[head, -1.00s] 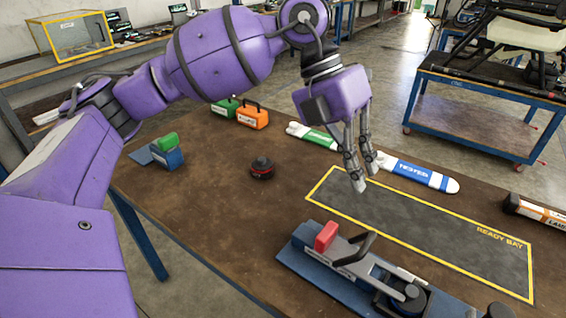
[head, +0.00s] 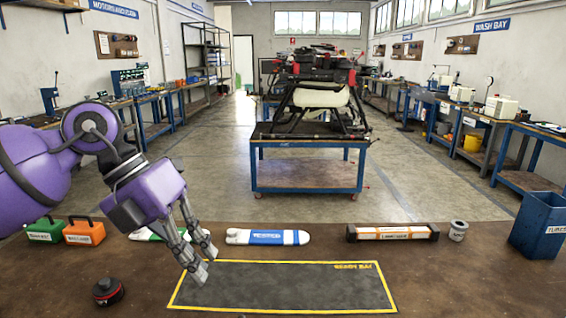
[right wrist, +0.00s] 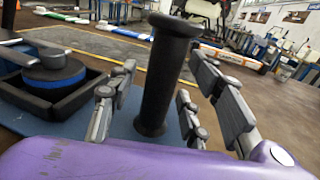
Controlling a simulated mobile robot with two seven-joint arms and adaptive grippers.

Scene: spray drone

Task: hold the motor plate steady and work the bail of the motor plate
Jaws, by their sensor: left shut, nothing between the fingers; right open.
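The motor plate is out of the head view. In the right wrist view part of its blue base (right wrist: 125,131) shows, with a round black and blue motor (right wrist: 55,75) in a square black holder at the left. An upright black post with a flared foot (right wrist: 165,75) stands on the blue base. My right gripper (right wrist: 160,92) is open, with fingers on both sides of the post; I cannot tell whether they touch it. The bail is not clearly seen. My left gripper (head: 206,264) is shut and empty, over the left end of the yellow-edged ready bay.
Along the table's far edge are a green case (head: 45,229), an orange case (head: 84,232), a blue-white bar (head: 268,237), a black-orange bar (head: 392,232) and a blue bin (head: 540,226). A black-red puck (head: 108,291) sits front left. The ready bay (head: 290,288) is empty.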

